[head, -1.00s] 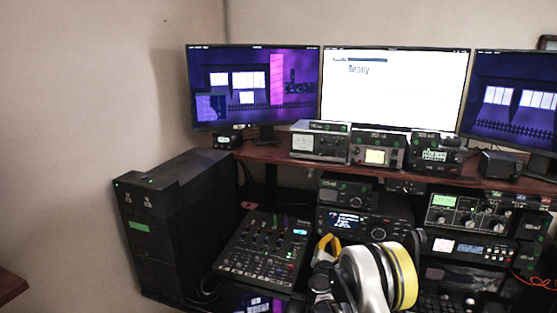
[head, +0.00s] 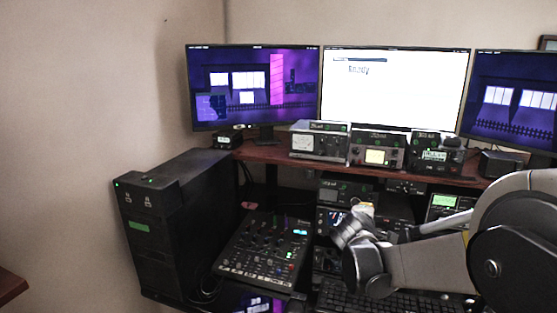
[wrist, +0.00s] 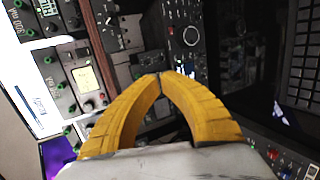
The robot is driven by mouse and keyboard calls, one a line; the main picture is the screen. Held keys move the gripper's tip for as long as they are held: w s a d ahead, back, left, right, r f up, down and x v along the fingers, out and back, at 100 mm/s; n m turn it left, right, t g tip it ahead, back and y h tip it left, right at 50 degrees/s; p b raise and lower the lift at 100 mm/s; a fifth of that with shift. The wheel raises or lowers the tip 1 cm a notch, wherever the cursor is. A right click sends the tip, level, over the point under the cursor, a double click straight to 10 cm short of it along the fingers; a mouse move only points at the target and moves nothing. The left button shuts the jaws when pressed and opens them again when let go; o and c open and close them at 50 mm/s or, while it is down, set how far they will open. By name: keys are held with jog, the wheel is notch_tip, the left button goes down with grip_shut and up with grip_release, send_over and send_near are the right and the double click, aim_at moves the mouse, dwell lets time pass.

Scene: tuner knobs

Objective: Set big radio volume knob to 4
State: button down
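The big radio (head: 326,216) stands under the wooden shelf in the head view, and my arm hides much of its front. In the wrist view a dark radio panel with a large round dial (wrist: 190,36) shows just past my fingertips; it seems to be the same radio. I cannot tell which small control is the volume knob or read its setting. My gripper (wrist: 160,76) has yellow fingers that arch together and meet at the tips, with nothing seen between them.
The mixer (head: 262,250) lies left of my gripper, with a black tower (head: 150,240) beyond it. A keyboard (head: 395,302) lies below my arm. The wooden shelf (head: 270,153) above carries several small devices and monitors.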

aim_at(334, 228)
jog(key=s+a+m+g+y, duration=0.2)
jog(key=s+m, duration=0.3)
jog(key=s, duration=0.9)
jog(key=s+a+m+g+y, duration=0.15)
jog(key=s+m, duration=0.35)
jog(key=s, duration=0.9)
jog(key=w+d+n+t+h, duration=0.2)
jog(key=w+n, duration=0.3)
jog(key=w, duration=0.9)
jog(key=w+d+n+t+h, duration=0.15)
jog(key=w+n, duration=0.35)
jog(key=w, duration=0.9)
jog(key=w+a+f+n+t, duration=0.1)
jog(key=w+a+f+n, duration=0.1)
jog(key=w+f+n, duration=0.2)
jog(key=w+a+f+n+t, duration=0.2)
jog(key=w+f+n, duration=0.2)
jog(key=f, duration=0.5)
jog(key=w+a+f+n+t, duration=0.2)
jog(key=w+a+f+n, duration=0.1)
jog(key=w+f+n, duration=0.2)
jog(key=shift+w+f+y, duration=0.1)
jog(key=shift+f+y, duration=0.2)
jog(key=shift+f, duration=0.4)
jog(key=shift+x, duration=3.3)
